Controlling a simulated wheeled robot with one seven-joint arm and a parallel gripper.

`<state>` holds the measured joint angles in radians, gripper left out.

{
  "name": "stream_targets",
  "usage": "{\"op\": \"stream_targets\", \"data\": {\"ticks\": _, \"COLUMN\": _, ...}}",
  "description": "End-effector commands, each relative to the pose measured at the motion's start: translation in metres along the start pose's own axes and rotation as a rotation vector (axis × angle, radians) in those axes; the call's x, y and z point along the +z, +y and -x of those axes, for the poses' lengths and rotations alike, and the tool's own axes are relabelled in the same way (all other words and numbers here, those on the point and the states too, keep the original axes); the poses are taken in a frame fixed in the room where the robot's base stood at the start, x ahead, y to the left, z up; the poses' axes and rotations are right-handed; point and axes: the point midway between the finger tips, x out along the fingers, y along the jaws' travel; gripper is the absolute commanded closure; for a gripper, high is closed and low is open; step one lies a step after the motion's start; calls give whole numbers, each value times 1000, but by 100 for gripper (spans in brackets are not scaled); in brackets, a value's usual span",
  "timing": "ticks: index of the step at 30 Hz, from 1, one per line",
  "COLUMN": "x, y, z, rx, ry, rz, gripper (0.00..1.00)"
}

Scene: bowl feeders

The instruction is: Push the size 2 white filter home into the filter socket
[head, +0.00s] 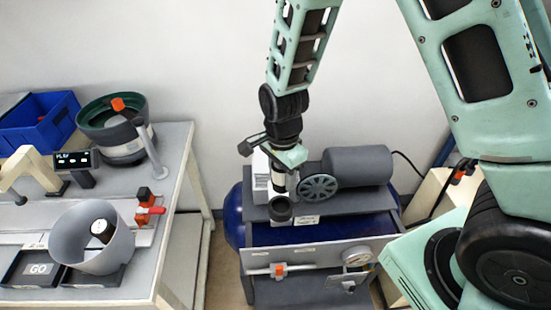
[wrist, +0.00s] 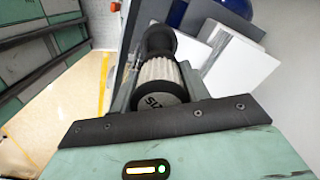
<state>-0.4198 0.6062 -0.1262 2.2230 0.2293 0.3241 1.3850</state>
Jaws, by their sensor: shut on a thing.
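My gripper (head: 279,178) is shut on the white filter (head: 279,184), which hangs upright below it. In the wrist view the filter (wrist: 160,70) is a white ribbed cylinder with a dark end cap showing part of the word "SIZE"; the size number is not readable. The filter socket (head: 281,212), a dark round cup on the grey compressor deck, is directly below the filter. In the wrist view the socket (wrist: 159,40) lies in line past the filter's far end. Whether the filter's lower end is inside the socket or just above it, I cannot tell.
A spoked flywheel (head: 318,188) and grey motor (head: 357,167) stand close right of my gripper. A white box (head: 262,173) is close behind left. A gauge (head: 357,258) and orange valve (head: 279,270) are in front. A table (head: 184,170) with feeders stands left.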

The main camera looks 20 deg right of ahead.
Motion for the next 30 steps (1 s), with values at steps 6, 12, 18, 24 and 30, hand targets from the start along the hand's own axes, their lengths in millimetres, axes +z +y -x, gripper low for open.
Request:
{"op": "stream_targets", "data": {"ticks": 6, "x": 0, "y": 0, "z": -11, "rx": 0, "ry": 0, "rz": -3, "gripper": 82}}
{"op": "stream_targets", "data": {"ticks": 12, "x": 0, "y": 0, "z": -28, "rx": 0, "ry": 0, "rz": -1, "gripper": 82}}
{"op": "stream_targets", "data": {"ticks": 18, "x": 0, "y": 0, "z": -47, "rx": -1, "ry": 0, "rz": -1, "gripper": 82}}
{"op": "stream_targets", "data": {"ticks": 24, "x": 0, "y": 0, "z": -63, "rx": 0, "ry": 0, "rz": -1, "gripper": 82}}
{"op": "stream_targets", "data": {"ticks": 30, "x": 0, "y": 0, "z": -70, "rx": 0, "ry": 0, "rz": 0, "gripper": 82}}
